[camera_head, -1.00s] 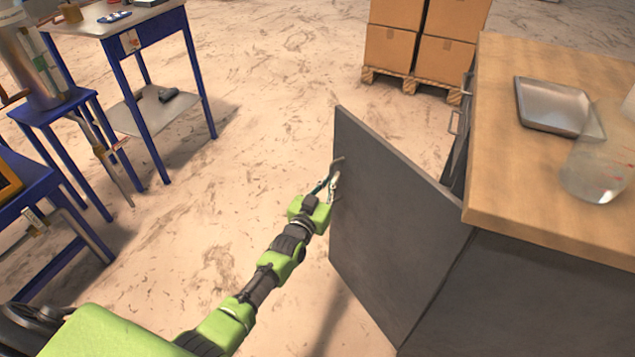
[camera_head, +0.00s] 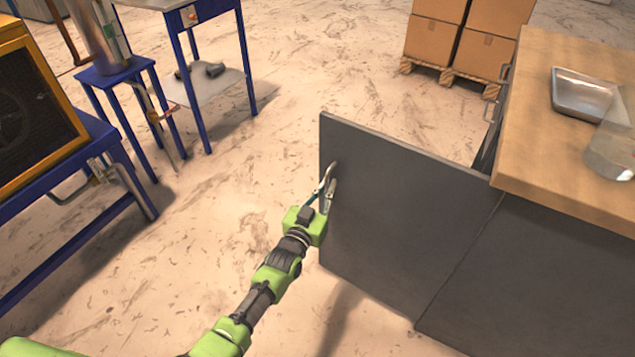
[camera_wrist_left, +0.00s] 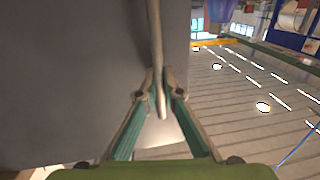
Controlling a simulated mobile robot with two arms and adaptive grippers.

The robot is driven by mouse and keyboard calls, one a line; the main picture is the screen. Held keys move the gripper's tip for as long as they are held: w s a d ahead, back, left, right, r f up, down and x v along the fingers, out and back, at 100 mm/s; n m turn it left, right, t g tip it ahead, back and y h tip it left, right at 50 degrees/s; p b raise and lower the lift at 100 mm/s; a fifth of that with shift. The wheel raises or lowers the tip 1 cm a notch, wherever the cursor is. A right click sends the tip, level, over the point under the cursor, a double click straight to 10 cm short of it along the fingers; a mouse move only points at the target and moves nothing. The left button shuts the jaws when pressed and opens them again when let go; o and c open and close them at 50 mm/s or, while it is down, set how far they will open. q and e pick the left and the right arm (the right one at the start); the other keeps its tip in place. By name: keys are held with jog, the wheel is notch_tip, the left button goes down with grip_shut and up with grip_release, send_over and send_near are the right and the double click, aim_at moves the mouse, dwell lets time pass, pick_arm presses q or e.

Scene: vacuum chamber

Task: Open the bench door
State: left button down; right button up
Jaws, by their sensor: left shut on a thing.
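The bench door (camera_head: 400,205) is a dark grey panel. It stands swung wide out from the wooden-topped bench (camera_head: 565,130), its hinge side at the bench's corner. My left gripper (camera_head: 328,186) is at the door's outer edge, shut on the door handle. In the left wrist view the handle (camera_wrist_left: 156,50) is a pale bar running down between the two fingertips (camera_wrist_left: 158,92), with the grey door face (camera_wrist_left: 80,70) behind it. My right gripper is not in view.
A metal tray (camera_head: 583,95) and a clear beaker (camera_head: 612,150) stand on the bench top. Boxes (camera_head: 435,40) on a pallet are at the back. Blue-legged tables (camera_head: 110,150) stand at the left. The floor between the tables and the door is clear.

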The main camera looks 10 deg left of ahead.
pick_arm(q)
jog(key=shift+s, duration=0.15)
jog(key=c, duration=2.5)
grip_release()
jog(key=shift+s, duration=0.1)
jog(key=v, duration=1.2)
